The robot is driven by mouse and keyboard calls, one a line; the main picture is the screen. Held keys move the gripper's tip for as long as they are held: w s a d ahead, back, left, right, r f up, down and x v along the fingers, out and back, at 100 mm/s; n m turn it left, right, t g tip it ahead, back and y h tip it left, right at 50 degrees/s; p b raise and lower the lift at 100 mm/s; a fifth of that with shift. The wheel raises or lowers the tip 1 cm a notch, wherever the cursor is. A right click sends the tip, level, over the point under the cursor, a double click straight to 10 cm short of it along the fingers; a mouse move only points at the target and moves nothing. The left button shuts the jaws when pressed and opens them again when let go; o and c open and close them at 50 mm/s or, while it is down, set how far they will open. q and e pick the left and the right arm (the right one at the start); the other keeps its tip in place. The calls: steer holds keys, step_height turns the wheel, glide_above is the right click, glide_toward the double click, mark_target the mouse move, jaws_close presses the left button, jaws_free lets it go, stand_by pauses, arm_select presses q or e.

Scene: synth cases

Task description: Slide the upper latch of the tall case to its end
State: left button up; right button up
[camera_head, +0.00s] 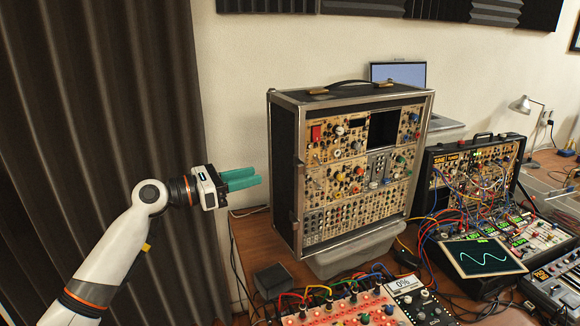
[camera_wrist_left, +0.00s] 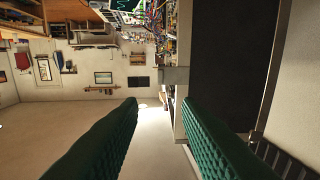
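The tall case (camera_head: 283,175) stands on the wooden desk, black-sided with metal edging, its front filled with knobs and modules. Small metal fittings (camera_head: 298,162) show along its left front edge; I cannot tell clearly which is the upper latch. My left gripper (camera_head: 260,176) is left of the case, its teal fingers pointing at the case's left side, apart from it. In the left wrist view the green fingers (camera_wrist_left: 160,102) are spread with nothing between them. The case's dark side (camera_wrist_left: 222,60) fills the right there, and a small grey metal piece (camera_wrist_left: 175,76) shows at its edge. My right gripper is out of view.
A patched synth case (camera_head: 435,165) stands to the right. A curtain (camera_head: 95,120) hangs behind my left arm.

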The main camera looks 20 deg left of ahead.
arm_select(q)
steer(key=p, duration=0.3)
glide_toward(303, 164)
steer(key=x, duration=0.5)
steer(key=shift+d, duration=0.1)
steer(key=shift+x, duration=0.75)
steer(key=shift+f, duration=0.15)
steer(key=shift+c, duration=0.3)
jaws_close()
